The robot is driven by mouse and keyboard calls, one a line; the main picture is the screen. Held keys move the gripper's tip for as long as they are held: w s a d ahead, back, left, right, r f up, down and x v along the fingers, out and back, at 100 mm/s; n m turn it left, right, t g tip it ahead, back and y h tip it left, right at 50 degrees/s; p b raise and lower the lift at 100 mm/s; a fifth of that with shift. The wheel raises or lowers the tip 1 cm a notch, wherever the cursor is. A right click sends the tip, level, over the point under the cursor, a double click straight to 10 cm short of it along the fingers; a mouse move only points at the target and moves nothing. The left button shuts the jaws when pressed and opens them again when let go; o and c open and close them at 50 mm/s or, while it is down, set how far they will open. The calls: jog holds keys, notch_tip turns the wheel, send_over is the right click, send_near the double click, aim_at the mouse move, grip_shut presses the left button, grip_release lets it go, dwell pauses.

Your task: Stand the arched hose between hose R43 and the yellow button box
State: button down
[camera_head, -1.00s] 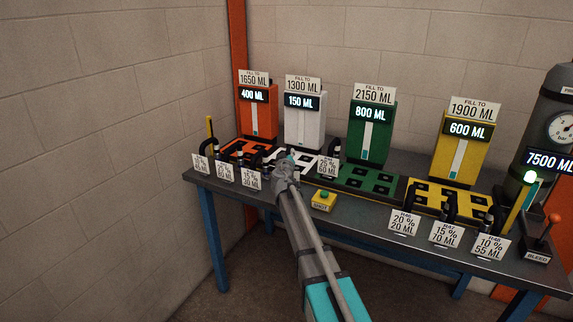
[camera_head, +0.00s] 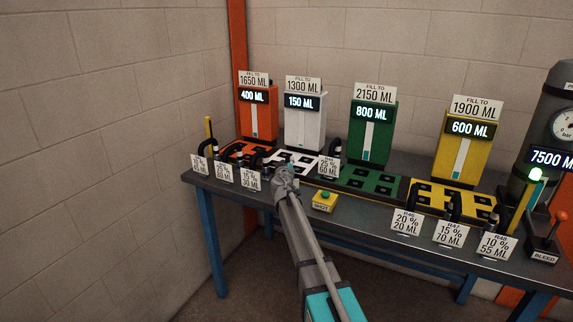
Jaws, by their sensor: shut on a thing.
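My gripper (camera_head: 286,174) is at the front edge of the bench, seen from behind. Its jaws are shut on the arched hose, which my wrist hides almost wholly. The yellow button box (camera_head: 324,202), with a green button and a SHOT label, stands just right of my gripper. Left of my gripper is a card reading 15 % 30 ML (camera_head: 250,180), with a dark hose (camera_head: 243,158) behind it. This appears to be hose R43, but its number is too small to read surely. My gripper is between that card and the button box.
Two more carded hoses stand further left. Another card, 25 % 60 ML (camera_head: 329,168), stands behind the button box by a dark hose. Socket plates and orange, white, green and yellow columns fill the back. Hoses R46 (camera_head: 407,222), R47 and R48 stand right, before the BLEED lever (camera_head: 550,238).

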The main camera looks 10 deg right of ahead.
jog(key=shift+f, duration=0.1)
jog(key=shift+c, duration=2)
grip_release()
jog(key=v, duration=1.2)
jog(key=shift+s, duration=0.1)
